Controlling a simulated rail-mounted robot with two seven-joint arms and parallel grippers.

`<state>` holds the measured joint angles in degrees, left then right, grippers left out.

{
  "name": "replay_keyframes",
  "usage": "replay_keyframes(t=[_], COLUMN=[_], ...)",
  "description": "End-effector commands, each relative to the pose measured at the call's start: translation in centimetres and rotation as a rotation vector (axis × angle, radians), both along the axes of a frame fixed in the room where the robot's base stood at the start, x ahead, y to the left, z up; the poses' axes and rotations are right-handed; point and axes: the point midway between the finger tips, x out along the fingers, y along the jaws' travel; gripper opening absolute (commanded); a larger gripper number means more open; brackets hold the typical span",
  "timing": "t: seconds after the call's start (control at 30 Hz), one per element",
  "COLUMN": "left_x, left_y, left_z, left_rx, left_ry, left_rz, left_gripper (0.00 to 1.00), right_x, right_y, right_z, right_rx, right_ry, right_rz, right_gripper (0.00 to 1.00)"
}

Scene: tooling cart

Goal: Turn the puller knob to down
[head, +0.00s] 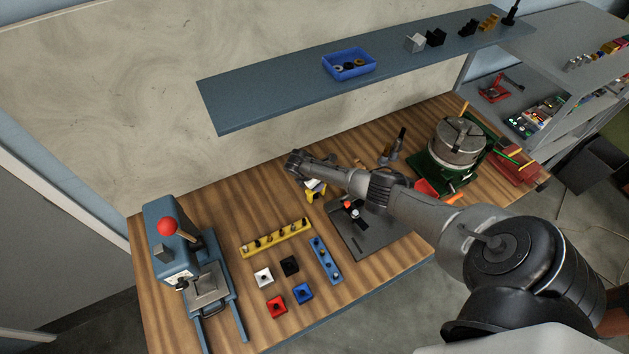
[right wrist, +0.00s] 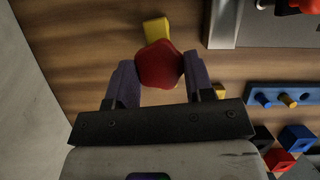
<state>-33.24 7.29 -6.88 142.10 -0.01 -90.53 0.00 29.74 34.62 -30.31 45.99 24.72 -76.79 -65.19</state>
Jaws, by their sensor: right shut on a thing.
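The red knob (right wrist: 160,70) sits between the two fingers of my right gripper (right wrist: 158,82) in the right wrist view. The fingers touch it from both sides. A yellow part (right wrist: 157,29) shows just beyond the knob, and a smaller yellow piece (right wrist: 220,91) shows beside the right finger. In the head view my right arm reaches across the bench, and its hand is over a yellow object (head: 317,190) near the back edge. The hand hides the knob there, so I cannot tell which way it is turned. My left gripper is not in view.
A dark plate (head: 372,236) lies right of the hand. A yellow peg strip (head: 275,239), a blue peg strip (head: 326,260) and small coloured blocks lie in front. A press with a red ball (head: 168,226) stands left. A shelf (head: 290,91) hangs above the back.

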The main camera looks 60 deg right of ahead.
Motion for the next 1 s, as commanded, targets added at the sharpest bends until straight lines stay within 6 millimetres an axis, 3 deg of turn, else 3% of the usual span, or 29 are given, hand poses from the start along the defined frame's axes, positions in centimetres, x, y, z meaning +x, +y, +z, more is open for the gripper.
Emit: replay_keyframes(t=[0.27, 0.3, 0.57, 0.83, 1.0], left_x=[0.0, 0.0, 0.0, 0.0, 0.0], left_y=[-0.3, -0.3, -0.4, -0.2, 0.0], left_z=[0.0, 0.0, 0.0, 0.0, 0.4], left_rx=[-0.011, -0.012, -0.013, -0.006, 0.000], left_ry=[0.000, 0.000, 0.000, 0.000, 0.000], left_rz=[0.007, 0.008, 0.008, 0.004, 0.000], left_gripper=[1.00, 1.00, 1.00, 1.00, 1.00], right_x=[0.0, 0.0, 0.0, 0.0, 0.3], right_y=[0.0, 0.0, 0.0, 0.0, 0.5], right_z=[-0.1, -0.1, 0.0, 0.1, 1.6], right_rx=[0.001, 0.001, 0.000, 0.000, 0.000], right_ry=[0.000, 0.000, 0.000, 0.000, -0.002], right_rz=[0.000, 0.000, -0.001, -0.001, 0.000], right_gripper=[0.24, 0.49, 0.74, 0.74, 0.74])
